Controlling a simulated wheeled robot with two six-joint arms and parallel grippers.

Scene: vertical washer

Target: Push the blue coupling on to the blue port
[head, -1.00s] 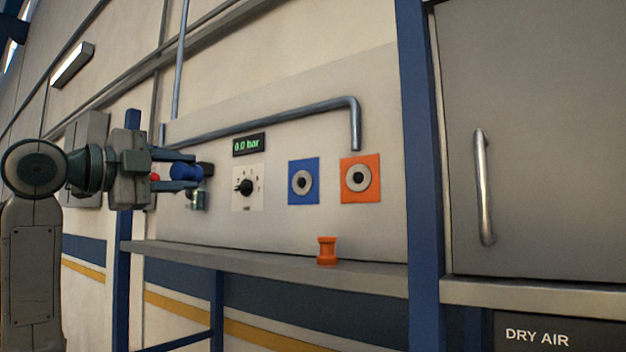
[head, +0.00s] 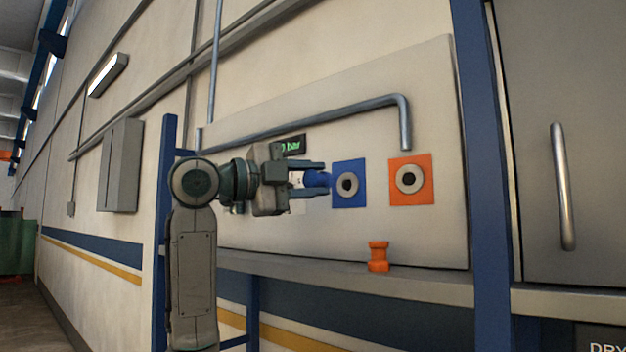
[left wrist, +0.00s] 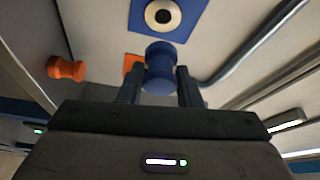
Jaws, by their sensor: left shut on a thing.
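The blue port (head: 348,186) is a grey ring with a dark centre on a blue square plate on the wall panel; it also shows at the top of the left wrist view (left wrist: 163,14). My left gripper (head: 318,180) is shut on the blue coupling (head: 316,178), just left of the blue port in the head view. In the left wrist view the blue coupling (left wrist: 160,68) sits between the two fingers, pointing toward the port, with a gap of panel between them. The gripper hides part of the coupling in the head view. My right gripper is not in view.
An orange port (head: 410,179) is right of the blue one. An orange coupling (head: 378,256) stands on the shelf (head: 420,285) below. A grey pipe (head: 404,125) bends down above the ports. A blue post (head: 482,150) and a cabinet handle (head: 563,190) are at right.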

